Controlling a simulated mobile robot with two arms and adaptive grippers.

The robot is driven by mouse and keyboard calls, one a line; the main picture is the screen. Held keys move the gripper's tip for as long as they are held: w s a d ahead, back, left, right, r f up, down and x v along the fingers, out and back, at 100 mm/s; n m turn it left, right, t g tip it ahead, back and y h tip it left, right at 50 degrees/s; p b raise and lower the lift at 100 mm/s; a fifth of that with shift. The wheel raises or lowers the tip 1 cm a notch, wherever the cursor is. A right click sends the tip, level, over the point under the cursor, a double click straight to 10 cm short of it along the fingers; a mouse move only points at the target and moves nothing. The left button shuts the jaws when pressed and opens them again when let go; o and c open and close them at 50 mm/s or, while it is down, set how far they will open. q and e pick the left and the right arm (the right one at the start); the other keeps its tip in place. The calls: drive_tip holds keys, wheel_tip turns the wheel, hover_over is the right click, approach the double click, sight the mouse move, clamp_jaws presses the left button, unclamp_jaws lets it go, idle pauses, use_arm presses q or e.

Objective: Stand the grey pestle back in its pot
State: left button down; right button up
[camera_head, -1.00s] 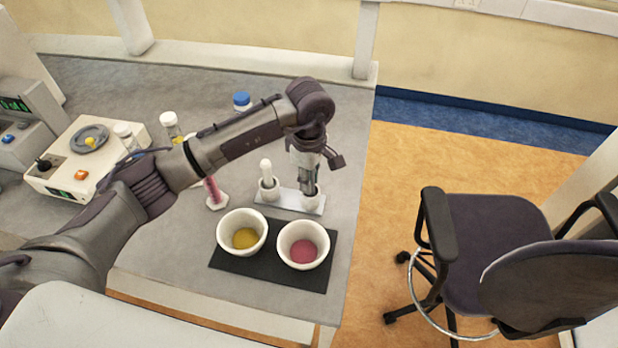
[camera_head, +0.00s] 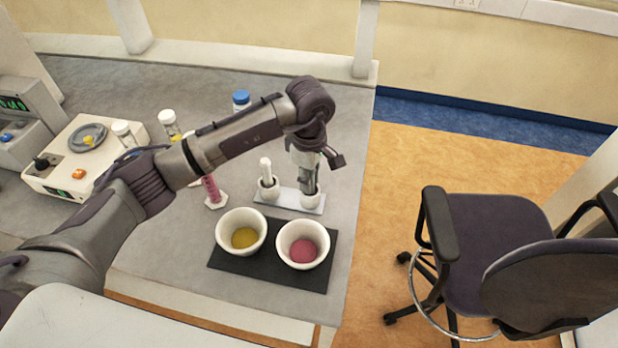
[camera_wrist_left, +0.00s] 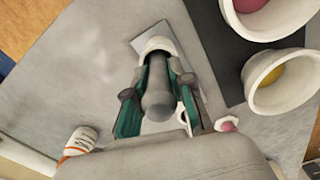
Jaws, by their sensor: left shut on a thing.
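My left gripper (camera_head: 309,188) points down over the right-hand small white pot (camera_head: 311,201) on a pale rack plate. In the left wrist view the grey pestle (camera_wrist_left: 157,92) lies between the two green-lined fingers, and the gripper is shut on it. The pestle's far end meets the mouth of the white pot (camera_wrist_left: 157,44). How deep it sits in the pot is hidden. In the head view the fingers hide most of the pestle. My right gripper is not in view.
A white pestle (camera_head: 265,170) stands in the left pot (camera_head: 268,189) close beside. In front, a black mat (camera_head: 230,262) carries a bowl of yellow powder (camera_head: 243,230) and a bowl of pink powder (camera_head: 303,245). Several bottles and a pink-filled cylinder (camera_head: 211,189) stand to the left.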

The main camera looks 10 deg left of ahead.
use_arm(q)
drive_tip(key=shift+f+b, duration=0.1)
drive_tip(key=shift+b, duration=0.3)
idle(0.5)
idle(0.3)
drive_tip(key=c, duration=0.9)
unclamp_jaws()
wheel_tip(320, 180, up, 12)
drive_tip(key=shift+r, duration=0.1)
